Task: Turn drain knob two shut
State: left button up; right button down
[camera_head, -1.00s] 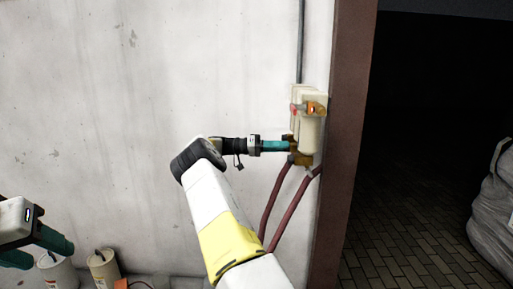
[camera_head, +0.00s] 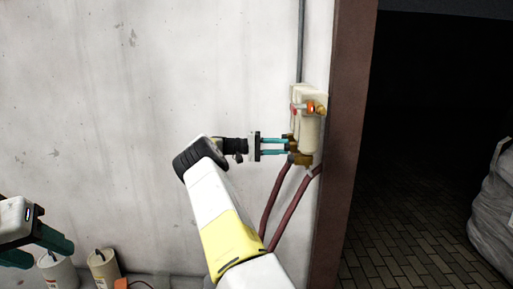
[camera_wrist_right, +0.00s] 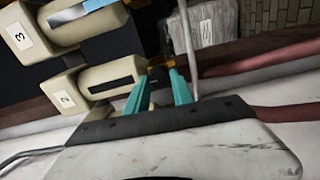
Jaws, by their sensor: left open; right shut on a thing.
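Cream units hang on the wall beside the door frame. In the right wrist view one unit (camera_wrist_right: 112,76) bears the label 2 and another (camera_wrist_right: 78,22) the label 3. My right gripper (camera_head: 288,145) reaches these units from the left. In the right wrist view its teal fingers (camera_wrist_right: 159,76) close on a small brassy drain knob (camera_wrist_right: 160,62) at the end of unit 2, mostly hidden between the tips. The knob's exact angle cannot be told. My left gripper (camera_head: 36,248) is open and empty at the lower left.
Dark red hoses (camera_head: 274,205) run down from the units, and a grey pipe (camera_head: 301,45) runs up. A brown door frame (camera_head: 341,150) stands close to their right. Cream canisters (camera_head: 103,268) stand at the lower left. A grey sack (camera_head: 492,205) is at far right.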

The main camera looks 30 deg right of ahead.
jog(key=shift+f+n, duration=0.1)
jog(key=shift+n, duration=0.3)
jog(key=c, duration=1.1)
grip_release()
jog(key=v, duration=0.7)
jog(key=shift+w+a, duration=0.2)
jog(key=shift+a, duration=0.15)
